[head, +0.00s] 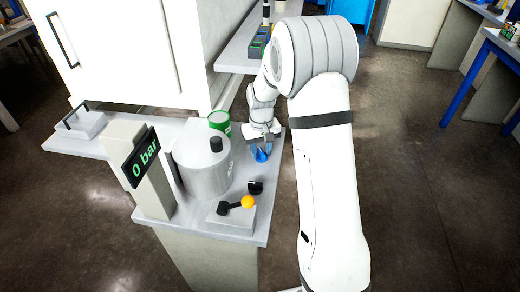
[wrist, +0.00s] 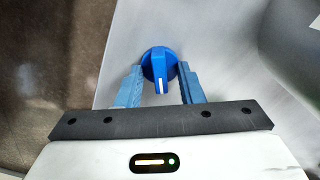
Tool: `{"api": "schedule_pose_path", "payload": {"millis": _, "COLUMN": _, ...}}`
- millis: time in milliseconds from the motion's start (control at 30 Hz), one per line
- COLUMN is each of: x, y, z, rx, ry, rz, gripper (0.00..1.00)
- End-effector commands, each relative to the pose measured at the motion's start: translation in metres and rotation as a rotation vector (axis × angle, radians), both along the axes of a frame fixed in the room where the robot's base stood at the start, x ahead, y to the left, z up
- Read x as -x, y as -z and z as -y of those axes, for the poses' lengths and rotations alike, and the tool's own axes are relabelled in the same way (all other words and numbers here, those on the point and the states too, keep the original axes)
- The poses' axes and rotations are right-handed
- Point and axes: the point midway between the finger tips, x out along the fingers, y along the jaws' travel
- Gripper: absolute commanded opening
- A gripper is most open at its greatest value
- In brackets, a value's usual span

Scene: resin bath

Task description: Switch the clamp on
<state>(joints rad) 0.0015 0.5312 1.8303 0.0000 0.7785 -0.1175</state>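A blue rotary knob (wrist: 159,64) with a white pointer line sits on the grey bench top (wrist: 110,40). Its line points toward my gripper in the wrist view. In the head view, the knob (head: 261,155) shows as a small blue shape near the bench's right edge. My gripper (wrist: 162,74) is open. One blue finger is on each side of the knob's lower part, with gaps visible between fingers and grip. In the head view, my gripper (head: 262,138) is right above the knob and partly hides it. No label naming the clamp is legible.
A grey lidded pot (head: 202,172) stands left of the knob, with a green can (head: 219,121) behind it. A black knob (head: 255,186) and an orange-balled lever (head: 248,201) are nearer the front. A display (head: 140,158) reads 0 bar. A white cabinet (head: 120,50) stands behind.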

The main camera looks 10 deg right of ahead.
Motion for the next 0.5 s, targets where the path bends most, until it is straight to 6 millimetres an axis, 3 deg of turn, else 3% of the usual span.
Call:
{"api": "schedule_pose_path", "payload": {"millis": 167, "x": 0.000, "y": -0.009, "z": 0.000, "rx": 0.000, "ry": 0.000, "rz": 0.001, "gripper": 0.34}}
{"api": "schedule_pose_path", "payload": {"millis": 500, "x": -0.002, "y": -0.064, "z": 0.000, "rx": 0.000, "ry": 0.000, "rz": 0.003, "gripper": 0.34}}
